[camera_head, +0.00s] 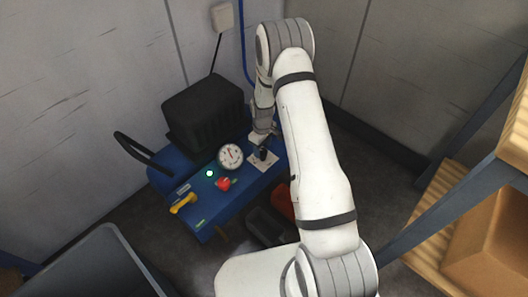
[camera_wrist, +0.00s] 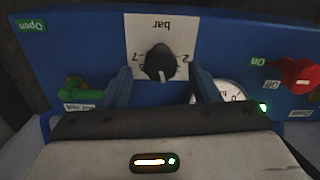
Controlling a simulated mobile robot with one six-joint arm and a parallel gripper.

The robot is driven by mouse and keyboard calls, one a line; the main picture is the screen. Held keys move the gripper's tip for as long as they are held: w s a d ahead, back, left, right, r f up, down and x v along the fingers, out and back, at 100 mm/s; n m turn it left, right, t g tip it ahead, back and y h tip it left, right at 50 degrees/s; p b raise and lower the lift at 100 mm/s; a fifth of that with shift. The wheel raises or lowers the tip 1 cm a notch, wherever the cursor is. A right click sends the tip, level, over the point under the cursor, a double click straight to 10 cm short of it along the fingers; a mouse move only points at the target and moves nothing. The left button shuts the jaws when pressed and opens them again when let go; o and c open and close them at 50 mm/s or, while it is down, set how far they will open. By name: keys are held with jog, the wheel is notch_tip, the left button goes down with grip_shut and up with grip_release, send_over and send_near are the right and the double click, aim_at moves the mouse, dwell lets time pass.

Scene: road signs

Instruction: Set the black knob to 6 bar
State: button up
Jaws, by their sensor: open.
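The black knob (camera_wrist: 160,60) sits on a white scale card (camera_wrist: 146,30) marked "bar", which appears upside down in the wrist view. A white mark on the knob points down in that view. A 7 shows to the knob's left and a 2 to its right; the other numbers are hidden or unclear. My gripper (camera_wrist: 160,76) is open, with one finger on each side of the knob and gaps visible. In the head view the knob (camera_head: 262,153) is just below my gripper (camera_head: 262,137). A round white pressure gauge (camera_head: 230,157) stands beside it; its reading is too small to tell.
The blue compressor panel (camera_head: 211,207) also carries a red knob (camera_head: 223,184), a green light (camera_head: 209,173) and a yellow handle (camera_head: 183,203). A green handle (camera_wrist: 80,88) shows in the wrist view. A black ribbed box (camera_head: 204,110) stands behind. Wooden shelving (camera_head: 490,225) is at right.

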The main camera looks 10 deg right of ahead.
jog(key=shift+f, duration=1.1)
jog(key=shift+c, duration=0.2)
